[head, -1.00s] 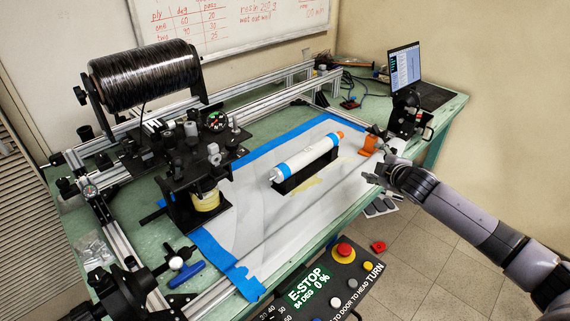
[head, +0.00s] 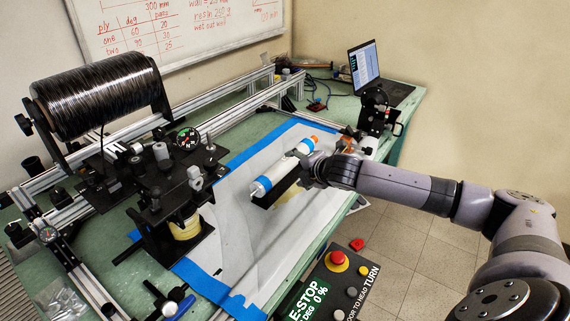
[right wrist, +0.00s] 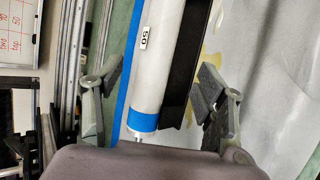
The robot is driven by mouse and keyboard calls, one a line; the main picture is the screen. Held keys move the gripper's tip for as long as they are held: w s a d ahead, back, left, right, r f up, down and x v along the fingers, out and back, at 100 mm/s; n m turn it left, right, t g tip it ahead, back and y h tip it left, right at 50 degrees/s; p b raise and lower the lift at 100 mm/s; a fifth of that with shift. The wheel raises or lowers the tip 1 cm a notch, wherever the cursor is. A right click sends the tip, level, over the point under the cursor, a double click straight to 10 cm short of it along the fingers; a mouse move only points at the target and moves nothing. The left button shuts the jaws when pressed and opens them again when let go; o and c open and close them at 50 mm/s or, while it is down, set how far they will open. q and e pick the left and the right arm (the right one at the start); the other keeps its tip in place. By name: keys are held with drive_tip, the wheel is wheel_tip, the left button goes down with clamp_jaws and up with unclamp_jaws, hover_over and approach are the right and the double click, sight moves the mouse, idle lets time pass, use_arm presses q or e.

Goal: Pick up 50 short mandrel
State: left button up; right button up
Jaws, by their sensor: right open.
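The short mandrel (head: 283,170) is a white cylinder with blue tape near its ends, lying in a black cradle (head: 266,200) on the sheet-covered table. In the right wrist view the mandrel (right wrist: 160,62) carries a "50" label, and the cradle (right wrist: 182,75) runs along its right side. My right gripper (head: 306,172) is at the mandrel's right side in the head view, covering part of it and the cradle. In the wrist view the right gripper (right wrist: 160,78) is open, its fingers on either side of mandrel and cradle, with visible gaps. Contact is not visible. My left gripper is out of view.
A black tow spool (head: 95,95) and a winding head (head: 165,170) stand left of the mandrel. Aluminium rails (head: 235,115) run behind. A laptop (head: 370,70) sits at the far end, an E-stop panel (head: 335,285) at the front. The white sheet (head: 240,240) has free room.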

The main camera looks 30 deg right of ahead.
sight(289, 165)
drive_tip(key=x, duration=0.4)
drive_tip(key=shift+r, duration=0.1)
drive_tip(key=shift+w+f, duration=0.25)
drive_tip(key=shift+p+x, duration=0.3)
drive_tip(key=shift+x, duration=2.3)
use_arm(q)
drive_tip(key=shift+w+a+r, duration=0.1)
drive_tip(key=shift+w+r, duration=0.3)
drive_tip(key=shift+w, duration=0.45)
use_arm(e)
drive_tip(key=shift+r, duration=0.1)
drive_tip(key=shift+d, duration=0.1)
drive_tip(key=shift+c, duration=0.6)
drive_tip(key=shift+r, duration=0.1)
clamp_jaws()
